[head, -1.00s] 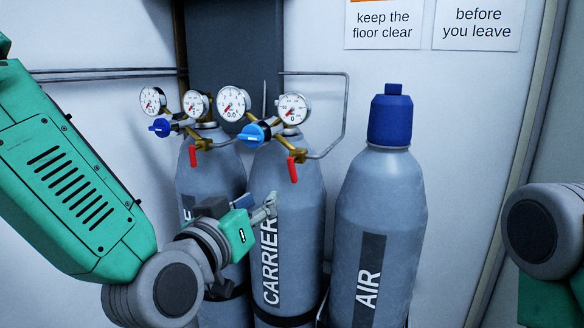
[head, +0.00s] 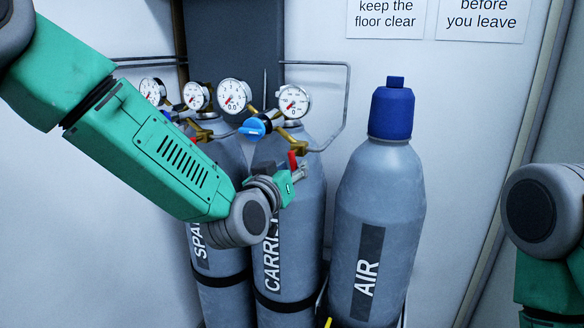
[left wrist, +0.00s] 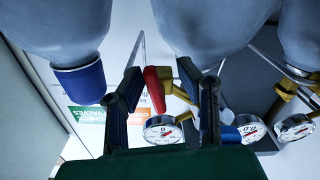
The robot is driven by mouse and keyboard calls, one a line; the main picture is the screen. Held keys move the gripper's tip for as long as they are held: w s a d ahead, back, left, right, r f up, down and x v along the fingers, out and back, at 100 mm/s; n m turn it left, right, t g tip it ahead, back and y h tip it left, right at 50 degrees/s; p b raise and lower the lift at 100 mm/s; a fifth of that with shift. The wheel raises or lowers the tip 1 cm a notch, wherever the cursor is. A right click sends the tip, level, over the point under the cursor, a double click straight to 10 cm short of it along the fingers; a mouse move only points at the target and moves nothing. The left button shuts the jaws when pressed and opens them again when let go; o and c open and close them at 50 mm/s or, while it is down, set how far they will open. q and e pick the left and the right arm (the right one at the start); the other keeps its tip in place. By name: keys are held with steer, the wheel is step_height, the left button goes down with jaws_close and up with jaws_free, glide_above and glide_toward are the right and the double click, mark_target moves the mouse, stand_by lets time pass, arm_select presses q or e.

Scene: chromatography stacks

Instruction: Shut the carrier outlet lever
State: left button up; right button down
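The carrier cylinder (head: 288,265) stands in the middle of the head view with its regulator on top. Its red outlet lever (head: 292,160) is partly hidden behind my left gripper (head: 299,173). In the left wrist view the red lever (left wrist: 155,88) hangs from a brass fitting (left wrist: 188,76). It lies between the two spread fingers of my left gripper (left wrist: 170,80), nearer the left finger. The gripper is open and its fingers do not appear closed on the lever. My right arm shows at the right edge of the head view, but its gripper is out of view.
A blue regulator knob (head: 254,127) and gauges (head: 293,102) sit just above the gripper. The spare cylinder (head: 225,297) stands left, partly behind my arm. The blue-capped air cylinder (head: 378,215) stands right. A grey pipe (head: 346,100) runs along the wall.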

arm_select(q)
steer(key=shift+d, duration=0.2)
steer(key=c, duration=0.7)
steer(key=shift+d, duration=0.2)
jaws_close()
steer(key=shift+a+f+m+b, duration=0.1)
steer(key=shift+a+m+b, duration=0.2)
steer(key=shift+m, duration=0.7)
steer(key=shift+w+a+m, duration=0.1)
steer(key=shift+a+m, duration=0.05)
steer(key=shift+m, duration=0.25)
arm_select(e)
steer(key=shift+d+f, duration=0.25)
steer(key=shift+f, duration=0.15)
arm_select(q)
steer(key=o, duration=0.7)
jaws_free()
